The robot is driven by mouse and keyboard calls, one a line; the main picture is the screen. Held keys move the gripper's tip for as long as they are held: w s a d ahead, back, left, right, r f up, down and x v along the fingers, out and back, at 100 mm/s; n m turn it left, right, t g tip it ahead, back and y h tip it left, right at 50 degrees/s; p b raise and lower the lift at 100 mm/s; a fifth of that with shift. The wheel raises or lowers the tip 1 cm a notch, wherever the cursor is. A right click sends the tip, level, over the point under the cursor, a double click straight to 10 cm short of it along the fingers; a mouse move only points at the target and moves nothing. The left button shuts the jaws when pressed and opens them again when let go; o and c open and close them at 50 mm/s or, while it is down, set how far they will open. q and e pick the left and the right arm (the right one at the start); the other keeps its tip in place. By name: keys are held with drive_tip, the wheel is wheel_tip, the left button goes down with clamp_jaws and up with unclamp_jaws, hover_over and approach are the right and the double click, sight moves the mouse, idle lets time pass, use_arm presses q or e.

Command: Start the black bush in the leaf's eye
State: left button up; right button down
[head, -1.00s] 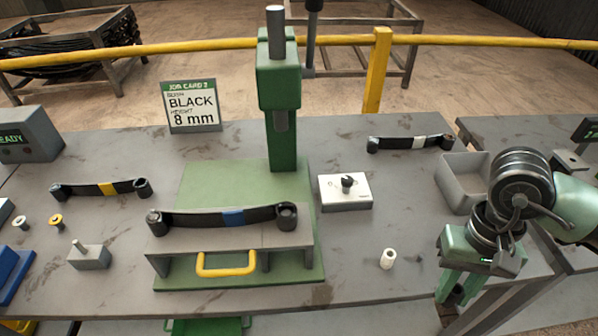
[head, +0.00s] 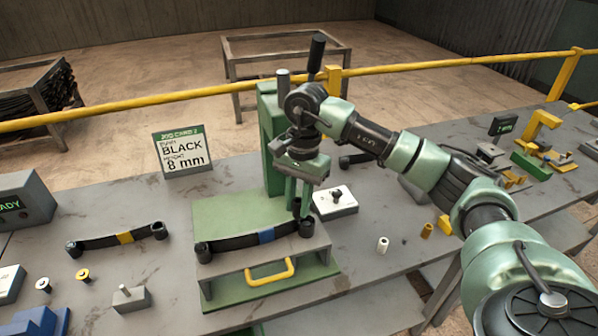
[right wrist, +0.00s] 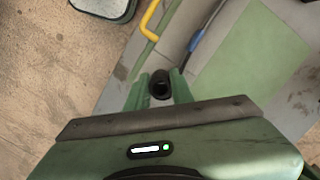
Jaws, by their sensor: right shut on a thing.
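My right gripper (head: 302,192) is shut on a small black bush (head: 297,206), which also shows between the fingertips in the right wrist view (right wrist: 160,86). The bush is at the right eye (head: 306,229) of the black leaf (head: 233,242) with a blue band. It looks just above that eye; whether they touch I cannot tell. In the right wrist view the bush and fingers hide the eye. The leaf lies on the grey-topped fixture (head: 235,266) of the green press. My left gripper is not in view.
The green press column (head: 270,130) stands close behind my right gripper. A white block with a black knob (head: 334,203), a white bush (head: 383,244) and an orange bush (head: 427,230) are to the right. The job card (head: 182,152) reads BLACK, 8 mm.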

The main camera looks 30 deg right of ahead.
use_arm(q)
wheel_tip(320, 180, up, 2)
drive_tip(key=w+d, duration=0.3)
use_arm(e)
drive_tip(key=d+f+m+b, duration=0.1)
drive_tip(key=w+d+f+m+b, duration=0.1)
drive_tip(key=d+f+b, duration=0.1)
drive_tip(key=shift+w+d, duration=0.1)
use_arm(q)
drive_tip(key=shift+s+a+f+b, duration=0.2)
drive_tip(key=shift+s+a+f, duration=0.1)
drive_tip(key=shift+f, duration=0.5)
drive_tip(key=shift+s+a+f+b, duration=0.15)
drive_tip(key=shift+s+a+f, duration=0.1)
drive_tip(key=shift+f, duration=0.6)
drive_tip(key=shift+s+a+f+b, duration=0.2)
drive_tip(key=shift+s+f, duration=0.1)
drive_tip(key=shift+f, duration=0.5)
use_arm(e)
drive_tip(key=shift+f, duration=0.55)
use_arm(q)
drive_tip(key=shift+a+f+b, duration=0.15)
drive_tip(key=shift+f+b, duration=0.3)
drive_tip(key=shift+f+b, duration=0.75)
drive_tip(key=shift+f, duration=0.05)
use_arm(e)
drive_tip(key=shift+f, duration=0.95)
drive_tip(key=c, duration=0.7)
unclamp_jaws()
drive_tip(key=shift+o, duration=0.2)
